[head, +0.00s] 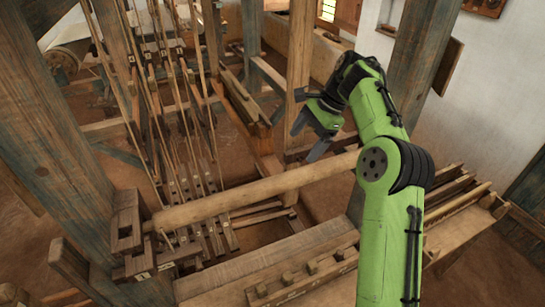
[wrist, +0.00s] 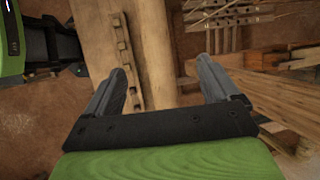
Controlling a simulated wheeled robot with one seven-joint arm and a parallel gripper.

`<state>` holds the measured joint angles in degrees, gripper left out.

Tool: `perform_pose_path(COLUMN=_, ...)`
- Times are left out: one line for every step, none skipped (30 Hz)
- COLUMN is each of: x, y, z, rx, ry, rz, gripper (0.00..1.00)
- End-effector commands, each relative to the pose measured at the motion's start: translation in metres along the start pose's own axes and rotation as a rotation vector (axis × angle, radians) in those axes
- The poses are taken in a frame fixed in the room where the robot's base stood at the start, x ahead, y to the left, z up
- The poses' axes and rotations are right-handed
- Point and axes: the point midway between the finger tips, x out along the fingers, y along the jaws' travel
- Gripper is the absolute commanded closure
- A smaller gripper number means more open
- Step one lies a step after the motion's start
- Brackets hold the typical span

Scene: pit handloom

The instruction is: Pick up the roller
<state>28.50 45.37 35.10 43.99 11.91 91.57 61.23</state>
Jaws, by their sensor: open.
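The roller (head: 250,192) is a long, smooth, light-brown wooden bar. In the head view it runs from a wooden bracket at the left up to the right, where my arm hides its far end. In the wrist view it appears as a smooth bar (wrist: 157,50) running away between my two fingers. My gripper (head: 306,140) is open and empty, just behind and above the roller's right part in the head view. In the wrist view its fingertips (wrist: 162,68) lie either side of the bar. Clear space shows between them and the bar; the height gap is hard to judge.
A wooden bracket (head: 126,222) holds the roller's left end. A thick plank (head: 265,255) and a notched rail (head: 310,278) lie in front. Loom cords and slats (head: 165,100) crowd the left. A post (head: 299,70) stands behind my gripper. Brown floor (head: 330,205) shows below.

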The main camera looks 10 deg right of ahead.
Motion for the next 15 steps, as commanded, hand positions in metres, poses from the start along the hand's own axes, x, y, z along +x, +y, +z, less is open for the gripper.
perform_pose_path(x=0.001, y=0.0, z=-0.001, rx=0.007, ry=-0.004, rz=-0.002, gripper=0.12)
perform_pose_path(x=0.004, y=0.0, z=-0.001, rx=0.008, ry=-0.005, rz=0.0, gripper=0.12)
perform_pose_path(x=0.012, y=0.001, z=-0.002, rx=0.008, ry=-0.005, rz=0.0, gripper=0.12)
perform_pose_path(x=0.018, y=0.001, z=-0.002, rx=0.007, ry=-0.005, rz=0.002, gripper=0.12)
perform_pose_path(x=0.026, y=0.002, z=-0.001, rx=0.006, ry=-0.005, rz=0.003, gripper=0.12)
perform_pose_path(x=0.037, y=0.002, z=-0.002, rx=0.005, ry=-0.005, rz=0.003, gripper=0.12)
perform_pose_path(x=0.046, y=0.002, z=-0.002, rx=0.004, ry=-0.005, rz=0.004, gripper=0.12)
perform_pose_path(x=0.054, y=0.002, z=-0.002, rx=0.004, ry=-0.005, rz=0.003, gripper=0.12)
perform_pose_path(x=0.064, y=0.002, z=-0.002, rx=0.004, ry=-0.005, rz=0.003, gripper=0.12)
perform_pose_path(x=0.072, y=0.001, z=-0.002, rx=0.004, ry=-0.005, rz=0.003, gripper=0.12)
perform_pose_path(x=0.079, y=0.001, z=-0.002, rx=0.004, ry=-0.004, rz=0.003, gripper=0.12)
perform_pose_path(x=0.088, y=0.001, z=-0.002, rx=0.004, ry=-0.004, rz=0.002, gripper=0.12)
perform_pose_path(x=0.093, y=0.001, z=-0.002, rx=0.004, ry=-0.003, rz=0.002, gripper=0.12)
perform_pose_path(x=0.098, y=0.001, z=-0.002, rx=0.004, ry=-0.003, rz=0.002, gripper=0.12)
perform_pose_path(x=0.103, y=0.0, z=-0.002, rx=0.003, ry=-0.002, rz=0.0, gripper=0.12)
